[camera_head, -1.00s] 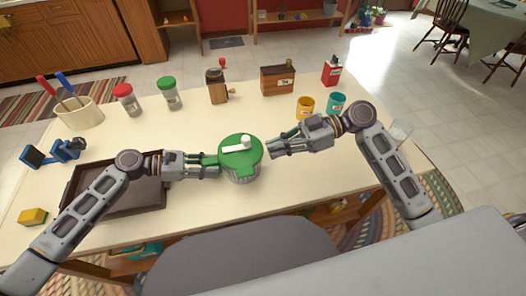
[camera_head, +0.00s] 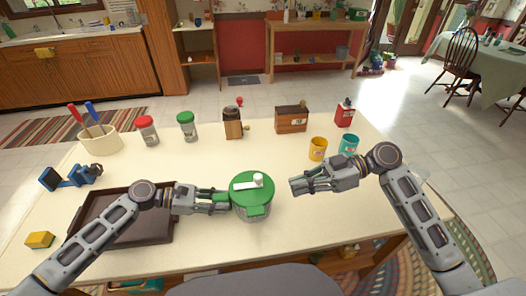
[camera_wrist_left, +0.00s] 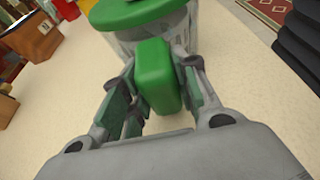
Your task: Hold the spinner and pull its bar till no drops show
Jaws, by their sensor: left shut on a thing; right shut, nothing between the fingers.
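The spinner (camera_head: 252,208) stands upright on the table, a clear ribbed bowl under a green lid. A white bar with a raised knob (camera_head: 257,180) lies across the top of the lid. My left gripper (camera_head: 224,202) is shut on the spinner's green side handle; the handle also shows between the fingers in the left wrist view (camera_wrist_left: 158,75). My right gripper (camera_head: 296,186) is shut and empty, to the right of the spinner and apart from the bar. Whether drops are on the bowl is too small to tell.
A dark brown tray (camera_head: 88,212) lies under my left arm. Yellow (camera_head: 317,149) and teal (camera_head: 348,145) cups stand behind my right gripper. Jars, a grinder (camera_head: 233,124) and a wooden box (camera_head: 291,119) line the far edge. The table in front of the spinner is clear.

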